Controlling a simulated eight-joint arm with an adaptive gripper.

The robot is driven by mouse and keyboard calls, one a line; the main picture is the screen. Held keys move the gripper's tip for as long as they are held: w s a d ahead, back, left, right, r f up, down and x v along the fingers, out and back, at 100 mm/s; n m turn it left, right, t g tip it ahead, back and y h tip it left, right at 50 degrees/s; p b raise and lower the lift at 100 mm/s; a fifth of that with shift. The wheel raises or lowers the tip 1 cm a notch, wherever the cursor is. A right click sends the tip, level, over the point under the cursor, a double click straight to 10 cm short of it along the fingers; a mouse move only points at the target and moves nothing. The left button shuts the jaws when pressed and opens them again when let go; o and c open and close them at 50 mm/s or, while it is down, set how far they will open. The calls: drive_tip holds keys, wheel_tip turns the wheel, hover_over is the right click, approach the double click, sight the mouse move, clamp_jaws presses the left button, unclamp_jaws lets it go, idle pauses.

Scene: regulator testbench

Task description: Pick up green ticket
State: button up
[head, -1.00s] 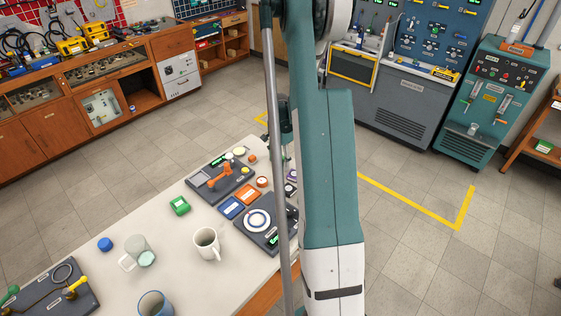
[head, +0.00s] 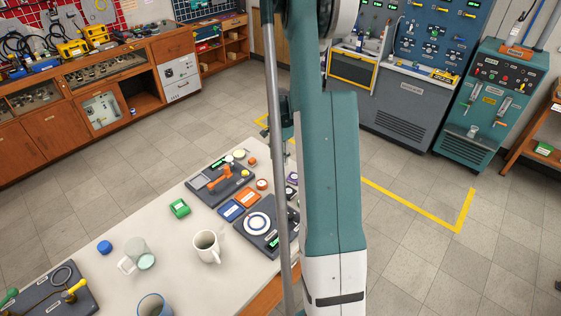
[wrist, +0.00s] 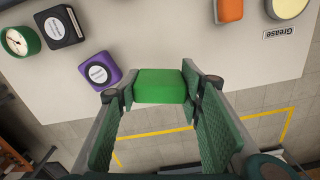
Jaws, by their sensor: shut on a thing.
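In the wrist view, a plain green block (wrist: 159,87), which I take for the green ticket, sits between the fingertips of my gripper (wrist: 160,93). My gripper is shut on it. The block overlaps the edge of the pale bench top (wrist: 190,40), with floor showing below it in the picture. I cannot tell its exact height over the bench. In the head view, my arm hides most of the gripper and the held block.
A purple block (wrist: 100,70), a black block (wrist: 59,27) and an orange block (wrist: 229,9) are near the gripper. On the bench are a white mug (head: 207,247), a glass mug (head: 139,255), another green item (head: 179,208) and a device with a round dial (head: 258,223).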

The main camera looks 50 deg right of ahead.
sight(280, 152)
drive_tip(key=shift+r, duration=3.2)
